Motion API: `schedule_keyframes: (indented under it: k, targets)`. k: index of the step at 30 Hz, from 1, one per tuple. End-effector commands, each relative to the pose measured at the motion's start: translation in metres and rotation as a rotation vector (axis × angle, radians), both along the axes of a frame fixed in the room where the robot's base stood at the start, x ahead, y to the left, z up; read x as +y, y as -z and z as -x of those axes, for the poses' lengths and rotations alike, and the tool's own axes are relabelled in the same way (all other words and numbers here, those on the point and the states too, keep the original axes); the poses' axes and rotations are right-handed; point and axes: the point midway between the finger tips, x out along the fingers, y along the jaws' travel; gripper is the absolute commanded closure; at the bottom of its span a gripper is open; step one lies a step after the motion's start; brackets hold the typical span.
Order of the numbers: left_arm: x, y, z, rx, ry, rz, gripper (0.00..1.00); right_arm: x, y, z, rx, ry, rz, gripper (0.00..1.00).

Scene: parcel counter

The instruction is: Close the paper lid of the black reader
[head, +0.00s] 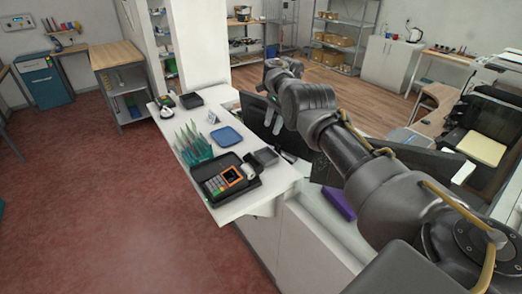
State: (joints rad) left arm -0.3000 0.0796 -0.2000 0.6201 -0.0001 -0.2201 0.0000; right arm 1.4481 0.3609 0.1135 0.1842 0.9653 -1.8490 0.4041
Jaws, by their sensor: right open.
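The black reader (226,181), with an orange-framed screen and a keypad, lies near the front end of the white counter. A white paper roll (250,171) shows at its right end. The paper lid seems to stand open beside the roll, but its outline blends with the dark parts there. My right gripper (272,118) is open and empty. It is above the back edge of the counter, behind and to the right of the reader, clear of it. My left gripper is out of view.
A blue tray (226,137) and a teal rack (194,147) with upright cards stand farther along the counter (234,207). Dark monitors (253,112) stand near my right gripper. A purple item (338,203) lies lower right.

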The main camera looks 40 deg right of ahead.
Motion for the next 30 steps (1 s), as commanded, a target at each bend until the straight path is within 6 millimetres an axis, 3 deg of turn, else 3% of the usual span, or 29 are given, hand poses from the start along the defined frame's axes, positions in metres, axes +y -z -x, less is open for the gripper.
schedule_keyframes:
  k: [3, 13, 24, 30]
  targets:
    - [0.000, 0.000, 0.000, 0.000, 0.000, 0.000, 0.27, 0.014, -0.006, 0.004, -0.020, -0.086, -0.082, 0.51]
    - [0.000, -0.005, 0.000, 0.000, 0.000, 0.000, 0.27, 0.019, 0.002, 0.004, -0.032, -0.128, -0.083, 0.51]
    - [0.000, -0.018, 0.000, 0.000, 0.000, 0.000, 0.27, 0.044, 0.063, 0.004, -0.033, -0.128, -0.082, 0.51]
    - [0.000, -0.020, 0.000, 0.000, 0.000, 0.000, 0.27, 0.053, 0.086, 0.003, -0.035, -0.127, -0.081, 0.51]
